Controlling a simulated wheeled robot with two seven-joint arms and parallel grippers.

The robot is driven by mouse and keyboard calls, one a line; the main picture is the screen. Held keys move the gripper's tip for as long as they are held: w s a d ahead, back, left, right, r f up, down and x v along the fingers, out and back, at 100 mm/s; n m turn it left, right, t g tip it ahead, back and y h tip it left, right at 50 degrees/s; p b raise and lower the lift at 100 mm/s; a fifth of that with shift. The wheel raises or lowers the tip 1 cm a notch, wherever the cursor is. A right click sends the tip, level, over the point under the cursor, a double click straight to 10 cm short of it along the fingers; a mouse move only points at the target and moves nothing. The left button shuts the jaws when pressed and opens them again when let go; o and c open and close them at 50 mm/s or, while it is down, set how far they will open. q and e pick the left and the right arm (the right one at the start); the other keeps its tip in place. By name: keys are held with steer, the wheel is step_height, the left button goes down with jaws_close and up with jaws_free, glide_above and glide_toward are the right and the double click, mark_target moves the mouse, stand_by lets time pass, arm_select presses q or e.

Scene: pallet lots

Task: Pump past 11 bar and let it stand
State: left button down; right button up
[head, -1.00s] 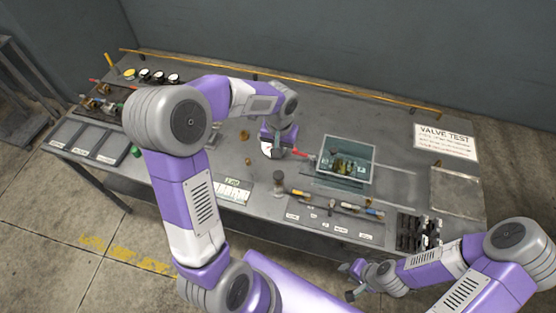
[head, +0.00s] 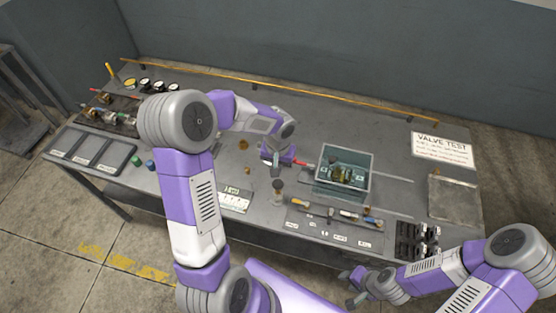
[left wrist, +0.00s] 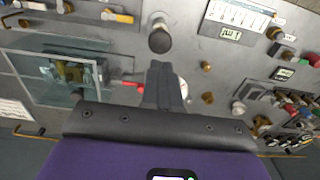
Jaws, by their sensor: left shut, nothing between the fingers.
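My left gripper (head: 276,168) is shut and empty over the middle of the bench. In the left wrist view its closed fingers (left wrist: 164,85) point toward a dark round knob (left wrist: 160,38), with a visible gap in that picture. The knob also shows in the head view (head: 278,186), on a short stand in front of the gripper. A glass-walled tank (head: 371,165) with a brass valve (head: 343,174) inside stands right of the gripper. A red handle (head: 303,163) lies between them. A small digital readout (left wrist: 230,34) is too small to read. My right gripper (head: 352,286) is open and empty off the bench's front edge.
A tool strip (head: 335,215) and a black rack (head: 417,238) lie along the front edge. A VALVE TEST sign (head: 442,148) and a flat plate (head: 453,198) are at the right. Grey trays (head: 92,150) are at the left. A yellow rail (head: 280,88) runs along the back.

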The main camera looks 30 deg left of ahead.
mark_target(278, 185)
arm_select(q)
step_height(278, 185, down, 8)
steer(key=shift+r, duration=0.1)
stand_by(0.4)
step_height(278, 185, down, 4)
steer(key=b, duration=0.3)
steer(key=shift+r+b, duration=0.1)
steer(key=shift+b, duration=0.25)
steer(key=shift+s, duration=0.15)
steer(key=shift+r, duration=0.1)
